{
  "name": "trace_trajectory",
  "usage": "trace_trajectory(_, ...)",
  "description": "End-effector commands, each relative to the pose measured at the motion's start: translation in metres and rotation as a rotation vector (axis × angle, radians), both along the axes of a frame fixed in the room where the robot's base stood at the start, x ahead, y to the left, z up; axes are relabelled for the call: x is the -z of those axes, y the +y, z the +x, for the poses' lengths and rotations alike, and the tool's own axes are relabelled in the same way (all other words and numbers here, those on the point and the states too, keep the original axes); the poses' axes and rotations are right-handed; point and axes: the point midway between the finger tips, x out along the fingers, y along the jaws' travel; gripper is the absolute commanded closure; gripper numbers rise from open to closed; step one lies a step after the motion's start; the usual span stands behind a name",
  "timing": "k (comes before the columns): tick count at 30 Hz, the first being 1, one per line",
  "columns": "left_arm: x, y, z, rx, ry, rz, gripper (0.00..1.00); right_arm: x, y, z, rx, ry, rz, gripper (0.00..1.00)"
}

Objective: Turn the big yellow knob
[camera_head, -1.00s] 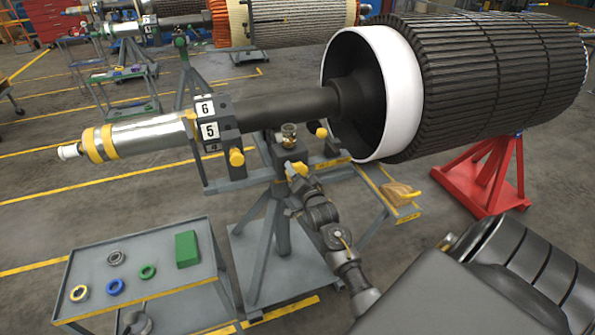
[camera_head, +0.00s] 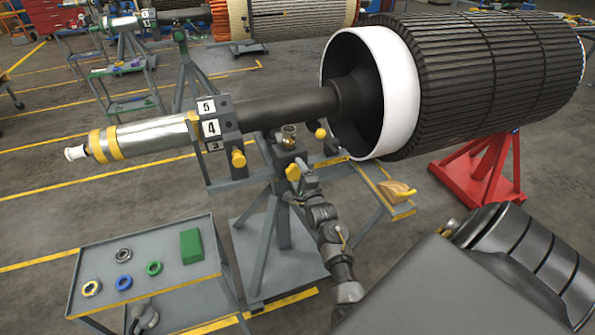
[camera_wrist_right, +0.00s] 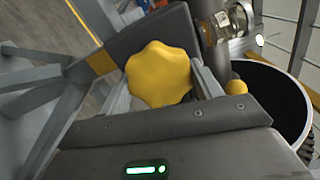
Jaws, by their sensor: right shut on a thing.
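The big yellow knob (camera_head: 293,172) is on the grey stand under the dark shaft. In the right wrist view the lobed knob (camera_wrist_right: 158,73) fills the space between my finger pads. My right gripper (camera_head: 299,176) comes up from below and is shut on the knob, partly hiding it in the head view. A number strip (camera_head: 210,128) on the stand's block reads 5, 4, 3 from top to bottom.
Another yellow knob (camera_head: 238,159) sits on the block to the left. A small yellow ball (camera_head: 320,133) and a brass fitting (camera_head: 288,137) are close by. The large rotor (camera_head: 480,85) stands at right. A grey cart (camera_head: 100,262) with rings and a green box stands at lower left.

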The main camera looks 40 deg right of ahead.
Motion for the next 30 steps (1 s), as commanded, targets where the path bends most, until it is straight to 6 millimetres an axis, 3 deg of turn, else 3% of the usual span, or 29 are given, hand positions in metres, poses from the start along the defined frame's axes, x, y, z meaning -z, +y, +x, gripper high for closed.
trace_trajectory(13,-0.018,0.000,0.000,0.000,0.000,0.000,0.43,0.000,0.000,0.000,0.001,-0.100,0.287,0.59)
trace_trajectory(30,-0.021,0.000,0.000,0.000,0.001,0.000,0.43,0.001,0.000,0.000,0.000,-0.128,0.369,0.59)
